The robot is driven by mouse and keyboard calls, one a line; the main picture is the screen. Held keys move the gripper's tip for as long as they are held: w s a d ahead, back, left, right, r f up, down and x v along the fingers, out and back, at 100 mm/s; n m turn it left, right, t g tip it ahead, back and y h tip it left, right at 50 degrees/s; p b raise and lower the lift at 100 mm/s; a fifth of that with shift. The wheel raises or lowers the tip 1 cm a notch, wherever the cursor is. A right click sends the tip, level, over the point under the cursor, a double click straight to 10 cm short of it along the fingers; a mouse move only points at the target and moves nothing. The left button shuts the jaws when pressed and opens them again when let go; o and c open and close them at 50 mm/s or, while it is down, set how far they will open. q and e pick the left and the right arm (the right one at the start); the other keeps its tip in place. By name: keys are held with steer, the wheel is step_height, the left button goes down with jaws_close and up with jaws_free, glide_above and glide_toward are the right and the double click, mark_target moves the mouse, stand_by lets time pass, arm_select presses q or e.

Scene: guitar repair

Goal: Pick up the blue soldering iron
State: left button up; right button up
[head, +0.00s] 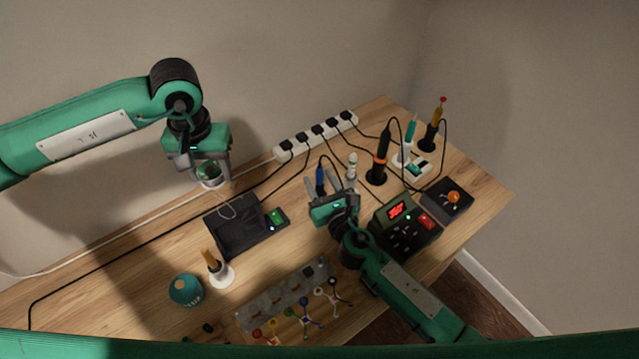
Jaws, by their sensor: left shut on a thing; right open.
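The blue soldering iron (320,177) stands upright near the middle of the table, with a black cable curving from its top. My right gripper (324,184) is open at the iron, which shows between or just behind its fingers; I cannot tell whether they touch. The iron's lower end is hidden by the gripper. My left gripper (209,176) is up at the left, above the table's back edge, shut on a small greenish, see-through round thing (208,172).
A white bottle-like thing (352,166) stands just right of the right gripper. A black-and-orange iron (381,158), a green station with red display (410,224) and a power strip (315,136) are nearby.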

steer(key=shift+w+a, duration=0.1)
steer(key=shift+w, duration=0.2)
steer(key=shift+c, duration=0.6)
jaws_close()
arm_select(q)
steer(key=shift+r, duration=0.1)
